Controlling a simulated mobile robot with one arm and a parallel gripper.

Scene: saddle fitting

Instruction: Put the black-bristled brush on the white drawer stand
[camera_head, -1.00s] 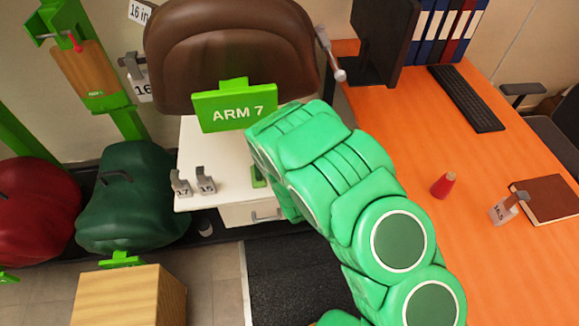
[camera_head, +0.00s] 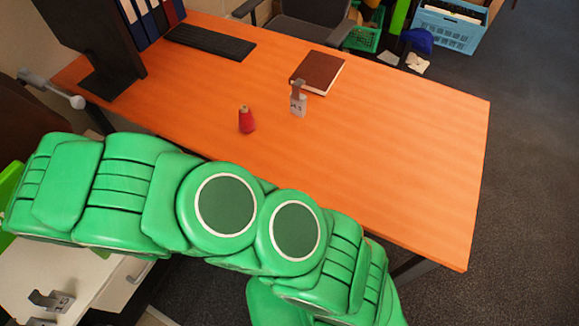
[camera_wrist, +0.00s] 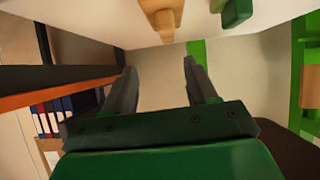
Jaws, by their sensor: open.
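The white drawer stand (camera_head: 42,262) is at the lower left of the head view, partly behind my green arm. In the wrist view a white surface (camera_wrist: 90,22), probably the stand's top seen upside down, fills the upper edge. A tan wooden piece (camera_wrist: 162,18) and a green piece (camera_wrist: 235,12) are against it; I cannot tell whether either belongs to a brush. No black bristles show in any view. My gripper (camera_wrist: 160,68) is open, with nothing between its fingers and a gap between it and the wooden piece.
An orange desk (camera_head: 390,170) holds a red cone-shaped object (camera_head: 246,120), a grey numbered tag holder (camera_head: 298,103), a brown book (camera_head: 317,72), a keyboard (camera_head: 210,42) and binders. Another grey holder (camera_head: 50,300) is on the stand. Open floor (camera_head: 530,150) lies right of the desk.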

